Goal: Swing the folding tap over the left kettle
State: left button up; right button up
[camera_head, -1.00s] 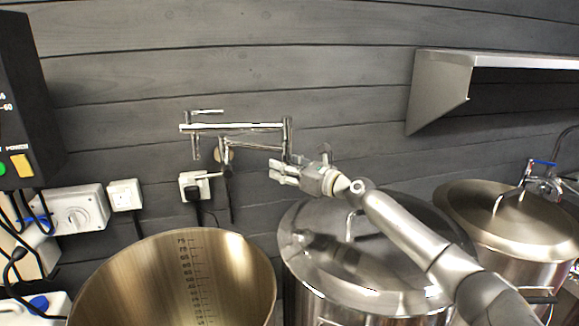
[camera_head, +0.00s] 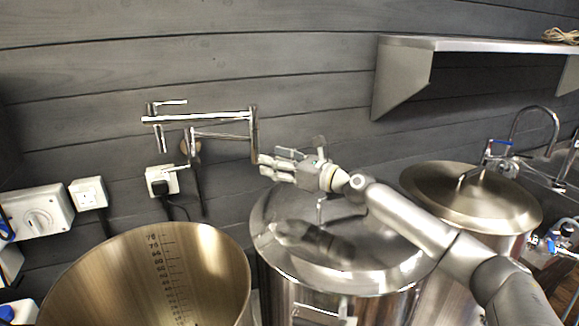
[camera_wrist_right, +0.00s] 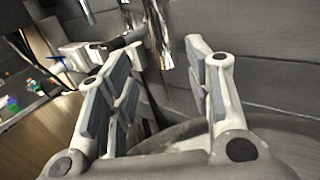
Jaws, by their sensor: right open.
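The folding chrome tap (camera_head: 200,118) is fixed to the dark plank wall, its arms folded back above and between the two near kettles. The left kettle (camera_head: 90,278) is open, with a graduated scale inside. My right gripper (camera_head: 266,165) is open, just right of and below the tap's right-hand joint. In the wrist view my open right gripper (camera_wrist_right: 165,85) has a chrome tap pipe (camera_wrist_right: 157,35) beyond and between its fingers. I cannot tell whether they touch. My left gripper is not in view.
A lidded kettle (camera_head: 330,240) stands under my right arm, and another lidded kettle (camera_head: 470,195) is at the right. A steel shelf (camera_head: 450,44) juts from the wall. Sockets and a plug (camera_head: 160,182) sit below the tap.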

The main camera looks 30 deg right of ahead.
jog(key=shift+v, duration=2.25)
jog(key=shift+a, duration=0.15)
jog(key=shift+s, duration=0.1)
